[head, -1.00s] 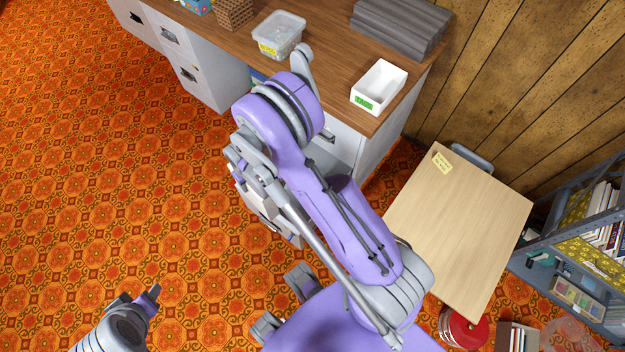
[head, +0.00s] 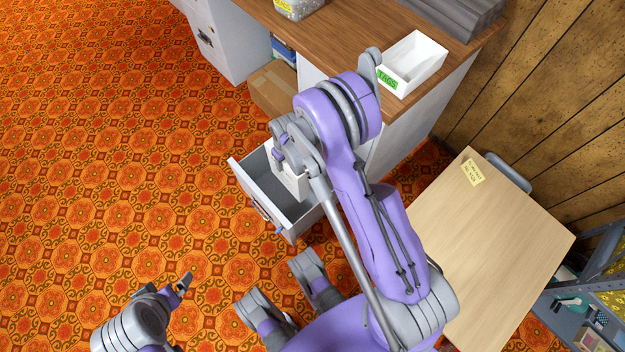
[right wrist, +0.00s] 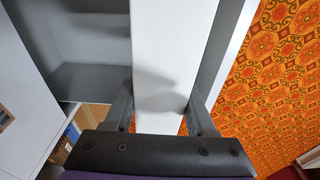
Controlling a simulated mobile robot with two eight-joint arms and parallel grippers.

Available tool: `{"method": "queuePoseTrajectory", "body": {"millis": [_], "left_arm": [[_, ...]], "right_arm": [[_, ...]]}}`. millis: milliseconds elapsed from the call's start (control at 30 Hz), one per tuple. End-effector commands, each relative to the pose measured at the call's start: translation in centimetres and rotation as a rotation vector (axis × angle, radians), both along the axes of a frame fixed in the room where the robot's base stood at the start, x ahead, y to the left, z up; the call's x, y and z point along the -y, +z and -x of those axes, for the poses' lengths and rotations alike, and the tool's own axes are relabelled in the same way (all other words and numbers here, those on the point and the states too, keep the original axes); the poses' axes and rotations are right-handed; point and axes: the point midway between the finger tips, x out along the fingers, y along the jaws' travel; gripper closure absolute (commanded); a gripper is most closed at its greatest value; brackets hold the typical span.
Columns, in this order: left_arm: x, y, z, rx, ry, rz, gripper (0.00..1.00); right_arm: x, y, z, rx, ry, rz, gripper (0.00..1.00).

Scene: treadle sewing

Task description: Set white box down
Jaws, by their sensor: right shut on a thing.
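My right gripper (right wrist: 160,108) is shut on a white box (right wrist: 168,45), which runs up between the fingers in the right wrist view. In the head view, part of the white box (head: 290,182) shows below my right wrist, over or inside an open grey drawer (head: 243,177). My arm hides much of it, and I cannot tell whether it touches the drawer floor. The grey drawer interior (right wrist: 90,45) lies left of the box in the wrist view. My left gripper (head: 168,289) is open and empty above the carpet, far from the drawer.
A white open box labelled TAGS (head: 425,58) stands on the wooden desk top (head: 340,35). A cardboard box (head: 274,90) sits in the desk's open space. A pale wood table (head: 490,245) is at right. The patterned carpet (head: 120,150) at left is clear.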

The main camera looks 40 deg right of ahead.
Motion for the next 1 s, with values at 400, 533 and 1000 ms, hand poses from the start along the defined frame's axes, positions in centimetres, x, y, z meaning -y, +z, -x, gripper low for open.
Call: {"method": "queuePoseTrajectory", "body": {"millis": [400,533,1000], "left_arm": [[0.0,-8.5,-1.0,-0.026,0.0,0.0,0.0],[0.0,-9.2,-1.1,-0.027,0.0,0.0,0.0],[0.0,-10.4,-1.4,-0.027,0.0,0.0,0.0]], "right_arm": [[3.1,-7.8,-2.3,0.005,0.022,0.004,1.0],[3.2,-9.8,-2.4,0.006,0.024,0.004,1.0],[3.2,-15.3,-2.4,0.006,0.023,0.004,1.0]]}}
